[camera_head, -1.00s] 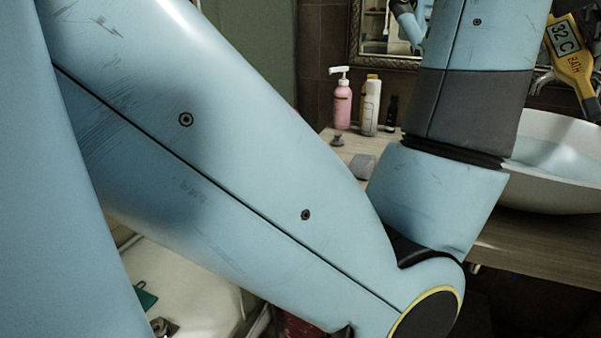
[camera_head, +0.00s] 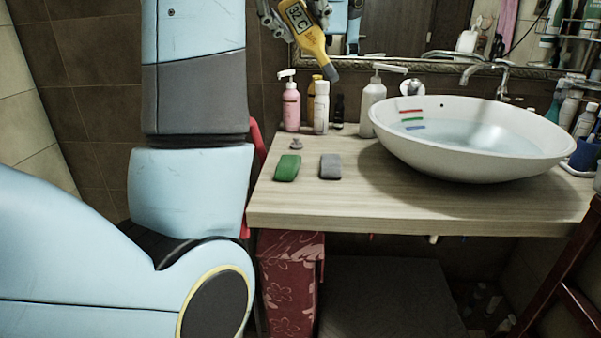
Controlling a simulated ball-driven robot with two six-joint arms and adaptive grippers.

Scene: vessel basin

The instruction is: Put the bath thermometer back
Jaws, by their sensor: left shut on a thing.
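The bath thermometer (camera_head: 312,42) is yellow with a grey tip and a small display that reads 32 C. It is at the top of the head view, tilted, with its tip pointing down and to the right. My left gripper (camera_head: 294,14) is shut on it near the display end, high above the counter and in front of the wall and mirror edge. The gripper's upper part is cut off by the frame. My right gripper is not in view.
A white basin (camera_head: 400,150) with water and coloured strips stands on the wooden counter (camera_head: 400,207). A pink pump bottle (camera_head: 291,108), a white bottle (camera_head: 321,110) and a pump dispenser (camera_head: 373,98) stand behind. Green (camera_head: 287,168) and grey (camera_head: 330,167) blocks lie in front.

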